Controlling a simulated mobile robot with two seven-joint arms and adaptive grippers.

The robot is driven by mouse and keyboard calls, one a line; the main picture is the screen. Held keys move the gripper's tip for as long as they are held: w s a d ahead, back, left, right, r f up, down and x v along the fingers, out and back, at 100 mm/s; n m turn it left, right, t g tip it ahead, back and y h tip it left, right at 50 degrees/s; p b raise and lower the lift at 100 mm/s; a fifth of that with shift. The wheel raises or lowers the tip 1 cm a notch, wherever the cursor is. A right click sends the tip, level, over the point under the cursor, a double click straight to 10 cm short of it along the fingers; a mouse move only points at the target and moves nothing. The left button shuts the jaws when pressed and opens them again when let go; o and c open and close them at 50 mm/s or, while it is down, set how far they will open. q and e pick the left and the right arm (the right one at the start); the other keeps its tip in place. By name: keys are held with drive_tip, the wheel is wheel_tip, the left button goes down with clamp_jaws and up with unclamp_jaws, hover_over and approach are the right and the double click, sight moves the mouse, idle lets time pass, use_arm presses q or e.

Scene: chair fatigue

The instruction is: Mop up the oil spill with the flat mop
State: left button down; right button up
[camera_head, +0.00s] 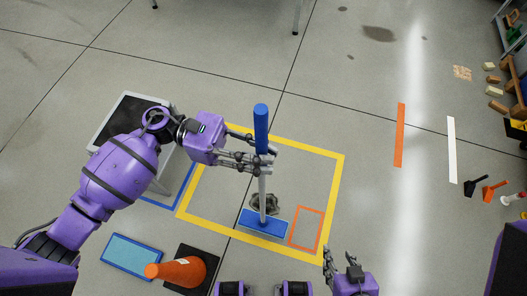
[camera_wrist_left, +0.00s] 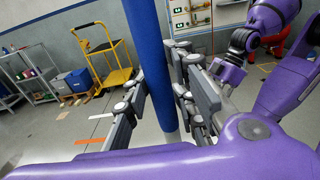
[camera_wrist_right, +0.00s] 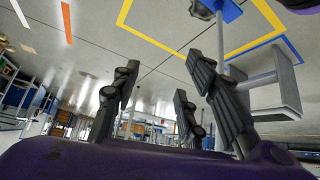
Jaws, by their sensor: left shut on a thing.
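The flat mop stands upright in the head view, with a blue grip (camera_head: 261,125), a pale pole and a blue flat head (camera_head: 255,221) on the floor inside a yellow square. My left gripper (camera_head: 264,160) is shut around the handle just below the blue grip; the blue handle (camera_wrist_left: 150,60) also shows between its fingers in the left wrist view. A dark grey patch or lump (camera_head: 265,203) lies right behind the mop head, partly hidden by the pole. Dark stains (camera_head: 379,33) mark the floor at the far right. My right gripper (camera_head: 342,264) is open and empty, low at the front.
A grey stand with a dark top (camera_head: 125,115) is beside my left arm. The yellow frame (camera_head: 338,190) holds a small orange rectangle (camera_head: 319,225). Shelves and small items line the right.

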use_arm(q)
wheel_tip(320, 180, down, 6)
drive_tip(key=b, duration=0.2)
drive_tip(key=shift+r+b, duration=0.15)
drive_tip(key=shift+b, duration=0.15)
drive_tip(key=shift+f+b, duration=0.3)
drive_tip(key=shift+f, duration=0.45)
use_arm(e)
drive_tip(key=f, duration=0.2)
drive_tip(key=shift+s+a+f, duration=0.1)
drive_tip(key=shift+a+f, duration=0.15)
drive_tip(key=shift+f, duration=0.15)
drive_tip(key=shift+s+f, duration=0.3)
drive_tip(key=shift+s, duration=0.25)
use_arm(q)
drive_tip(key=shift+f+b, duration=0.4)
use_arm(e)
drive_tip(key=shift+w+f, duration=0.1)
drive_tip(key=shift+f, duration=0.2)
use_arm(q)
drive_tip(key=shift+f+b, duration=0.35)
drive_tip(key=shift+b, duration=0.1)
use_arm(e)
drive_tip(key=shift+s+f+g, duration=0.3)
drive_tip(key=shift+s+f, duration=0.05)
drive_tip(key=shift+f, duration=0.2)
